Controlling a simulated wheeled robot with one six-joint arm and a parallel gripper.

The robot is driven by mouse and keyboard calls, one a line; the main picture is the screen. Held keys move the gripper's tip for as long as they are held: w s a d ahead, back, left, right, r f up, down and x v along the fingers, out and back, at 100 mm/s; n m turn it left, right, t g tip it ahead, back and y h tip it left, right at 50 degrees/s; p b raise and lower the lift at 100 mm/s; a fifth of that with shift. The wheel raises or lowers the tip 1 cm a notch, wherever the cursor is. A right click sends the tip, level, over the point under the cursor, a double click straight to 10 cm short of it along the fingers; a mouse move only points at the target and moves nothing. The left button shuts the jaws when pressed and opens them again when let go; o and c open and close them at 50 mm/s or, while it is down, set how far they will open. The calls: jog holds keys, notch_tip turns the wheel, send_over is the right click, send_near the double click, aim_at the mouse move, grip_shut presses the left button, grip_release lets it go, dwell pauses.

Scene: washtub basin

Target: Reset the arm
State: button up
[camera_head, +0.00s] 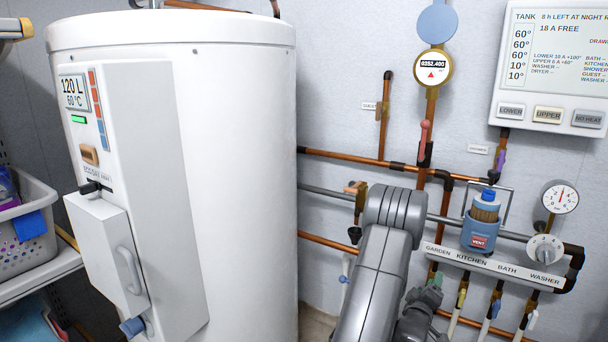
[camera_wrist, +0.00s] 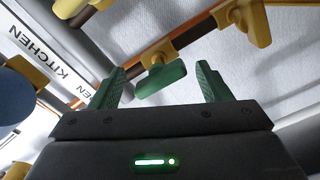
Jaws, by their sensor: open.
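My gripper (camera_wrist: 160,69) shows in the wrist view with its two green fingers spread apart. A green valve handle (camera_wrist: 161,79) sits between the fingers, with a gap on either side, so nothing is gripped. In the head view my grey arm reaches down in front of the pipes below the label strip (camera_head: 492,267), near its GARDEN end. A green part (camera_head: 430,296) shows beside my wrist there; I cannot tell whether it is a finger or the handle.
A large white water tank (camera_head: 240,180) stands left of my arm. Copper pipes (camera_head: 345,159), a blue vent bottle (camera_head: 480,229), a gauge (camera_head: 560,197) and a dial (camera_head: 544,248) are on the right. A basket (camera_head: 30,245) is far left. Yellow handles (camera_wrist: 250,22) lie close by.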

jog(key=m, duration=0.6)
jog(key=shift+s+d+r, duration=0.1)
jog(key=m, duration=0.6)
jog(key=shift+d, duration=0.1)
dwell(0.5)
